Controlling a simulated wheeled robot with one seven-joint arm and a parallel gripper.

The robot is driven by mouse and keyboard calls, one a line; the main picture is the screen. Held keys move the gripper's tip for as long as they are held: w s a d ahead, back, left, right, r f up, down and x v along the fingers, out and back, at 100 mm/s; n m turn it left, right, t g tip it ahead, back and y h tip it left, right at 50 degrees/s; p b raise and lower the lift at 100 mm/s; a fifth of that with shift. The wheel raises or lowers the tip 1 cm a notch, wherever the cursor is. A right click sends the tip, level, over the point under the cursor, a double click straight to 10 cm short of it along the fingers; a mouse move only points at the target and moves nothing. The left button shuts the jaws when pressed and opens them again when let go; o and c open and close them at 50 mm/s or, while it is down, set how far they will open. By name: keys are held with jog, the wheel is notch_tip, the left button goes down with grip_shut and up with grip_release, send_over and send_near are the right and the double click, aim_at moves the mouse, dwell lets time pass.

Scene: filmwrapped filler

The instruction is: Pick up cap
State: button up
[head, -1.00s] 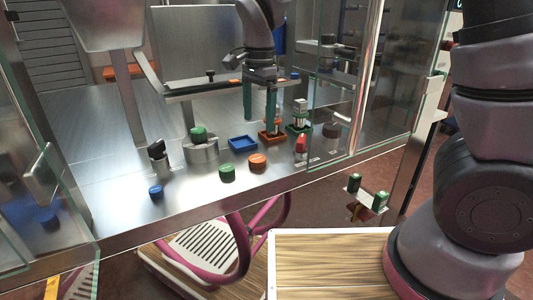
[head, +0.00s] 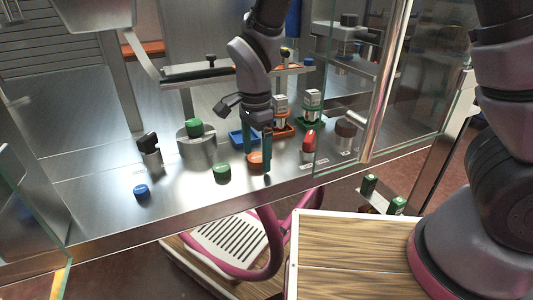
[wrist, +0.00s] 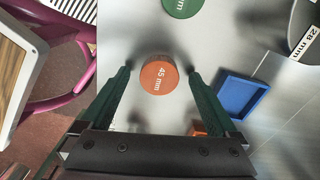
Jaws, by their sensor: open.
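An orange cap (head: 255,158) labelled 45 mm lies flat on the steel worktop near its front edge. In the wrist view the orange cap (wrist: 159,77) sits between my fingertips, label up. My gripper (head: 257,166) is open and points down at this cap, with a finger to each side; the wrist view shows a gap on both sides. A green cap (head: 222,172) lies to the left, also partly in the wrist view (wrist: 182,5). A blue cap (head: 142,190) lies further left.
A blue tray (head: 236,141) lies just behind the orange cap. A metal cylinder (head: 196,150) with a green top stands to the left, and a red-topped object (head: 308,146) to the right. A glass panel (head: 345,90) closes the right side.

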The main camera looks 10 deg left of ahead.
aim_at(257, 157)
jog(key=shift+f, duration=0.2)
jog(key=c, duration=1.4)
notch_tip(257, 157, up, 10)
jog(key=shift+r, duration=0.15)
jog(key=shift+r, duration=1.4)
